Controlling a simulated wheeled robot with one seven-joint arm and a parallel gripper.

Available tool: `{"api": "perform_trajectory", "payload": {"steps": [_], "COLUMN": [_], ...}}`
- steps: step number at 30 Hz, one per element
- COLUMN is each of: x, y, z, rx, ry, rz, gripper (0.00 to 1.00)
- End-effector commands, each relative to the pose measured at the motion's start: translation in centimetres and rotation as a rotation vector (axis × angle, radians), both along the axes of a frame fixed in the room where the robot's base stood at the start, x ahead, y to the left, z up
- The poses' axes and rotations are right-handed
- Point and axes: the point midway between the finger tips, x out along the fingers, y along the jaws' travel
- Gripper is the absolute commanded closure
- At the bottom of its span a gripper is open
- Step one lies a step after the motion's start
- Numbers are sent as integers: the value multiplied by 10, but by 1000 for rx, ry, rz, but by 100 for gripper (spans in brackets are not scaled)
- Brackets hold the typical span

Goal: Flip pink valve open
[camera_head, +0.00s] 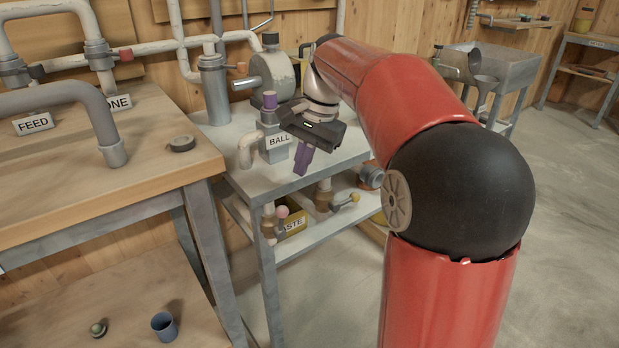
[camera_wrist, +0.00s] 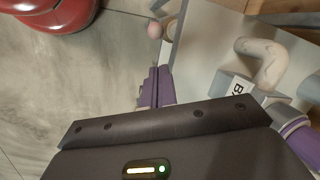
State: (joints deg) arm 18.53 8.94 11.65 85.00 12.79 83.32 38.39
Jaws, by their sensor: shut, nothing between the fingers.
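The pink valve handle, a lever with a pink ball knob (camera_head: 282,212), is below the grey table's top, at its front left. The knob also shows in the wrist view (camera_wrist: 155,30), at the upper middle beyond my fingertips. My gripper (camera_head: 302,171) has purple fingers pointing down in front of the table's upper surface. In the wrist view its fingers (camera_wrist: 154,70) are together and empty, apart from the knob. The valve body is mostly hidden in the wrist view.
A unit labelled BALL (camera_head: 279,142) with a purple top stands behind my gripper. A yellow-knobbed valve (camera_head: 355,197) sits right of the pink one, and a WASTE bin (camera_head: 293,223) is behind. A wooden bench (camera_head: 110,165) is left. Floor is clear in front.

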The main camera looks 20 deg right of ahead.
Motion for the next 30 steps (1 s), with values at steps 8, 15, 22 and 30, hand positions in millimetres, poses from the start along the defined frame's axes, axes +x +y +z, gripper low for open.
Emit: {"api": "perform_trajectory", "payload": {"steps": [8,15,22,30], "x": [3,6,7,7], "y": [11,20,24,24], "z": [-45,-81,-93,-93], "rx": [0,-1,-1,-2], "ry": [2,0,-2,-2], "rz": [3,3,4,3], "gripper": [100,100,100,100]}}
